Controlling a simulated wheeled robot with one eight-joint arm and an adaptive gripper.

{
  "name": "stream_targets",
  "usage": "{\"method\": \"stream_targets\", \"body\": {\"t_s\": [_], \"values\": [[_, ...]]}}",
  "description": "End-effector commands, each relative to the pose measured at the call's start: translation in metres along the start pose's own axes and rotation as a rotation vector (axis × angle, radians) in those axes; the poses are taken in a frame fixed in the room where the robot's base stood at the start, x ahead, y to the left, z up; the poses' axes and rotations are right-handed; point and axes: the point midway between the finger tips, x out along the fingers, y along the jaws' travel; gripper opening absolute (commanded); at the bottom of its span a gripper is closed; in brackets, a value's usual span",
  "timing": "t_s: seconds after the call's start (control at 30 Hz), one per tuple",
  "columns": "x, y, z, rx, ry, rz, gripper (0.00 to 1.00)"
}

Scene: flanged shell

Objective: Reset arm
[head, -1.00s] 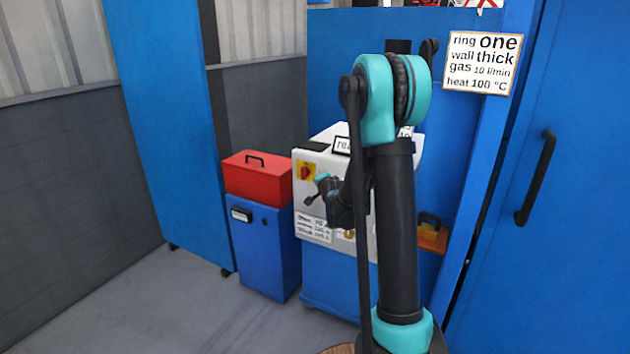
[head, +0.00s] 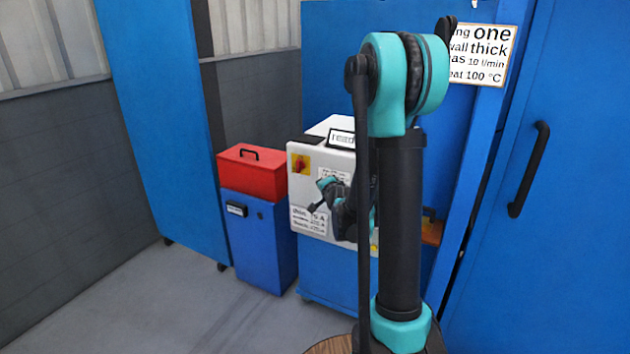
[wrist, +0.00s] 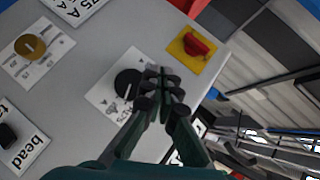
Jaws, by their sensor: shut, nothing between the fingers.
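My gripper (wrist: 160,82) is shut and empty in the wrist view, its dark fingertips together. It is in front of the white machine's front panel (wrist: 75,75). The fingertips overlap the right edge of a black knob (wrist: 127,83) in the picture; I cannot tell whether they touch it. In the head view my gripper (head: 318,204) is small and dark against the machine (head: 305,185), left of my upright arm link. My arm hides the right part of the machine.
A red switch on a yellow plate (wrist: 192,48) and a brass knob (wrist: 30,46) are on the panel. A red toolbox (head: 252,175) sits on a blue cabinet (head: 260,245) left of the machine. A settings sign (head: 490,60) is partly behind my elbow. Grey floor (head: 200,310) is clear at front left.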

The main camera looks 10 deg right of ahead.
Motion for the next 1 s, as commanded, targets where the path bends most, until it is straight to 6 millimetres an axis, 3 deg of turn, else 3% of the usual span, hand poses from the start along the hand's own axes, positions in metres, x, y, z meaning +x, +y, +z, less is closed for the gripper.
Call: {"method": "stream_targets", "body": {"t_s": [0.17, 0.27, 0.47, 0.8, 1.0], "values": [[-0.024, 0.008, 0.009, -0.102, -0.042, 0.063, 0.00], [-0.053, 0.022, 0.019, -0.226, -0.098, 0.137, 0.00], [-0.124, 0.062, 0.042, -0.503, -0.248, 0.294, 0.00], [-0.253, 0.146, 0.075, -0.908, -0.556, 0.505, 0.00], [-0.296, 0.176, 0.084, -1.030, -0.678, 0.562, 0.00]]}}
